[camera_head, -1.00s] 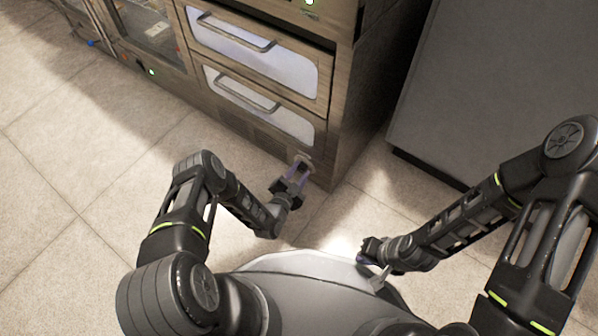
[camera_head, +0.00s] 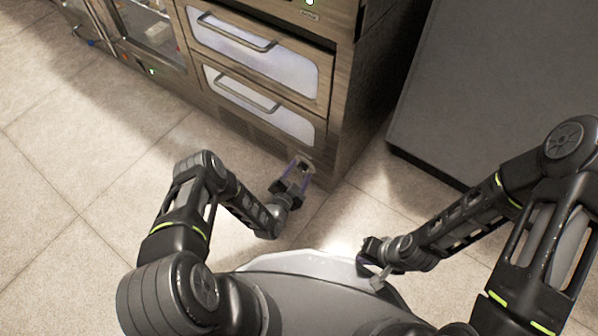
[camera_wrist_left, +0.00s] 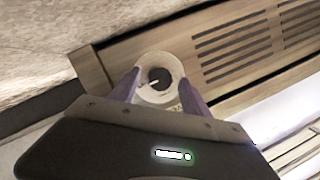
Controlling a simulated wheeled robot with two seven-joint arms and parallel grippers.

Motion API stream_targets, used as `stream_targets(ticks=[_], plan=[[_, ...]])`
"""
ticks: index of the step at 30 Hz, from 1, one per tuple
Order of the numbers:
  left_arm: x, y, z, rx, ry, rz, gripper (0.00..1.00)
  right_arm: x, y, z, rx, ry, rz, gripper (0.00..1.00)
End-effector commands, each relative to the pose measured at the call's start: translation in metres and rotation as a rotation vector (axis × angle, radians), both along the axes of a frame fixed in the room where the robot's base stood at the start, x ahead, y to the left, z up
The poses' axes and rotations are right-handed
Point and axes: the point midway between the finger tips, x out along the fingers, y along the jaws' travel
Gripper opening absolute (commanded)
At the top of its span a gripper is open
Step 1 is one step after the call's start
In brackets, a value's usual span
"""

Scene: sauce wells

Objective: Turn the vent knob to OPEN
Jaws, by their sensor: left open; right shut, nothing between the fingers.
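The vent knob (camera_wrist_left: 159,78) is a small dark disc with a pale pointer line, set in a round whitish plate on the low wooden-looking front panel. In the wrist view its pointer slants to the lower left. My left gripper (camera_head: 301,170) is at the bottom right corner of the oven front, its purple fingers open. In the wrist view the fingers stand on either side of the plate, around the knob; I cannot tell whether they touch it. My right gripper (camera_head: 366,254) is shut and empty, low near my body.
The oven cabinet (camera_head: 341,132) has two drawers with bar handles (camera_head: 243,88) above the knob. Vent slots (camera_wrist_left: 232,55) lie right of the knob in the wrist view. A grey cabinet (camera_head: 455,110) stands at the right. The tiled floor (camera_head: 90,150) is clear.

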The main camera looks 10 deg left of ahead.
Motion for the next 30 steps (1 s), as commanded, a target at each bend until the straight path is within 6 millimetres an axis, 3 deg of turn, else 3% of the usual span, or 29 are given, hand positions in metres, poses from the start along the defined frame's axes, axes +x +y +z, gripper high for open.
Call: stream_targets(ticks=[15,30], plan=[[-0.067,0.012,0.017,-0.002,0.005,0.004,0.55,-0.006,0.000,0.038,0.001,0.012,0.007,0.00],[-0.074,0.012,0.017,0.000,0.001,0.001,0.55,-0.007,0.000,0.040,0.002,0.016,0.009,0.00]])
